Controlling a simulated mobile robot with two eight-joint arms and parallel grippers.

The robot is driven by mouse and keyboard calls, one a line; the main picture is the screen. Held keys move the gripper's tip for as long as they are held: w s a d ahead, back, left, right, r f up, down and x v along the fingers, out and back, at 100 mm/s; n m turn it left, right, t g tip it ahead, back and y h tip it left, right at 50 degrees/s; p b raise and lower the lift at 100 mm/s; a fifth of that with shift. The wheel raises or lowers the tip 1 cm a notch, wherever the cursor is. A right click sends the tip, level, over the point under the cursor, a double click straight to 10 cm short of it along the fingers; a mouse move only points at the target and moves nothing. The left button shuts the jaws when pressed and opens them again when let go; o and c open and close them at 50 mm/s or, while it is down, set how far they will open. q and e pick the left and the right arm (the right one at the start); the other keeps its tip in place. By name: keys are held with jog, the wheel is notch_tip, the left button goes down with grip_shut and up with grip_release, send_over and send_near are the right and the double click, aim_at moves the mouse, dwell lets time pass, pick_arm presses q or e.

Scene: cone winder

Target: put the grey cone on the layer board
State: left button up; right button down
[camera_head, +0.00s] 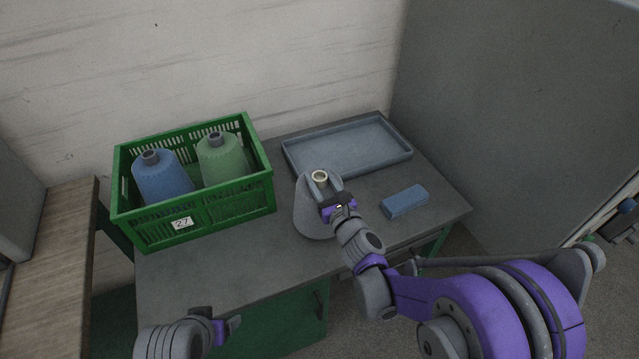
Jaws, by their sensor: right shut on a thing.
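The grey cone (309,218) is upright over the middle of the grey table, with a pale ring at its top. My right gripper (323,187) is shut on its upper part and hides some of its right side. I cannot tell whether its base touches the table. A green crate (206,221) at the left holds a blue cone (162,177) and a green cone (221,160), both upright. I cannot make out a layer board for certain; the crate's floor is mostly hidden. My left gripper (229,328) is at the bottom, away from the cones; its fingers are unclear.
A shallow grey-blue tray (347,151), empty, lies at the back right of the table (240,262). A small blue block (405,201) lies right of the grey cone. A large grey panel (500,120) rises at the right. The table's front left is clear.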

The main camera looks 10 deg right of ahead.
pick_arm(q)
jog(key=shift+f, duration=0.15)
pick_arm(e)
jog(key=shift+f, duration=0.7)
jog(key=c, duration=0.8)
grip_release()
jog(key=shift+f, duration=0.15)
pick_arm(q)
jog(key=shift+s+f, duration=0.1)
pick_arm(e)
jog(key=o, duration=0.4)
jog(key=shift+o, duration=0.2)
